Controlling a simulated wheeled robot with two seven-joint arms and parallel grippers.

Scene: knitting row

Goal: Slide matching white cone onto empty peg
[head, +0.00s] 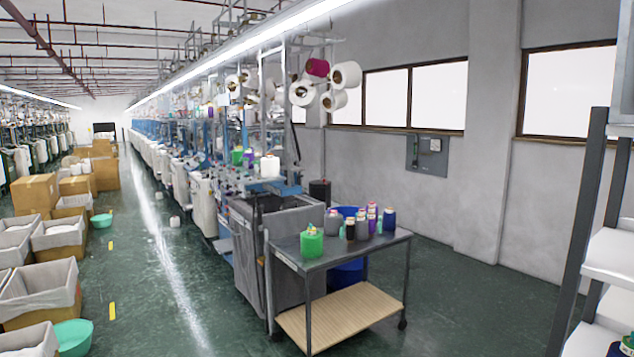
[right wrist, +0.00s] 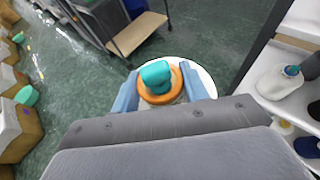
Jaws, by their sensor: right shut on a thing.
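My right gripper (right wrist: 160,86) shows only in the right wrist view, its two blue fingers on either side of a cone (right wrist: 203,76). The cone shows a wide white rim, an orange ring and a teal tip pointing toward the camera. The gripper is shut on it, and the fingers and palm hide part of it. In the head view, white cones (head: 346,75) and a magenta cone (head: 318,67) hang high on the knitting machine frame (head: 286,110). An empty peg cannot be made out. My left gripper is in neither view.
Boxes (head: 40,284) line the left. Floor right of the cart is clear.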

